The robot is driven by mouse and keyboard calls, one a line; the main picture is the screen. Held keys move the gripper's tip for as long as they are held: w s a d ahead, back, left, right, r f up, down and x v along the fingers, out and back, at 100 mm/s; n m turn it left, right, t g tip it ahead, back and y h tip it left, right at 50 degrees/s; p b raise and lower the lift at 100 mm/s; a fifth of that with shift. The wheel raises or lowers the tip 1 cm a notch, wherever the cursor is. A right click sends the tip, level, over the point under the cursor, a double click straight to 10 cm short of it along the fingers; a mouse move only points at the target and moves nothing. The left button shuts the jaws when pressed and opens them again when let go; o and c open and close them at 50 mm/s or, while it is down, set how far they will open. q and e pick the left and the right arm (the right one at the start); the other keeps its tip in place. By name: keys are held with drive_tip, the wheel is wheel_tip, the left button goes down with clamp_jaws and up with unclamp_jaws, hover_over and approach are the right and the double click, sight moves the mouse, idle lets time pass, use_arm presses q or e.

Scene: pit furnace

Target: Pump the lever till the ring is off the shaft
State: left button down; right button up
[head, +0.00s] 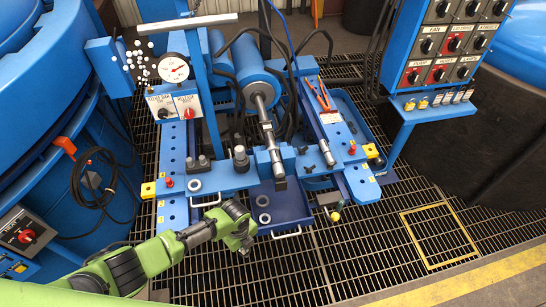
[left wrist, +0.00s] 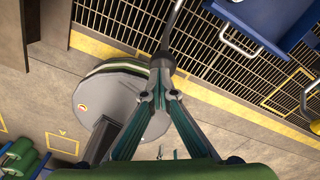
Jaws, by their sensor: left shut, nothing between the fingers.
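The steel shaft (head: 267,130) runs forward from the blue cylinder (head: 258,82) in the middle of the blue press in the head view. A collar-like ring (head: 259,98) appears to sit around its rear part, but it is small and hard to make out. A long pale bar (head: 187,24), possibly the lever, lies across the top of a blue post beside the gauge. My left gripper (head: 244,246) is low in front of the press, left of the blue tray, away from shaft and bar. In the left wrist view its fingers (left wrist: 161,65) are shut and empty.
The blue tray (head: 295,207) holds loose rings and has a front handle; it also shows in the left wrist view (left wrist: 258,22). A gauge (head: 173,68) and control box stand left of the cylinder. A switch panel (head: 445,45) stands right.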

use_arm(q)
drive_tip(key=shift+f, duration=0.15)
use_arm(e)
drive_tip(key=shift+f, duration=0.1)
use_arm(q)
drive_tip(key=shift+r+p, duration=0.3)
drive_tip(key=shift+p, duration=0.2)
wheel_tip(320, 180, up, 10)
drive_tip(key=w+p, duration=0.2)
drive_tip(key=p, duration=0.5)
drive_tip(key=shift+w+a+p, duration=0.2)
drive_tip(key=shift+a+p, duration=0.15)
drive_tip(key=shift+a, duration=0.05)
use_arm(e)
wheel_tip(320, 180, up, 8)
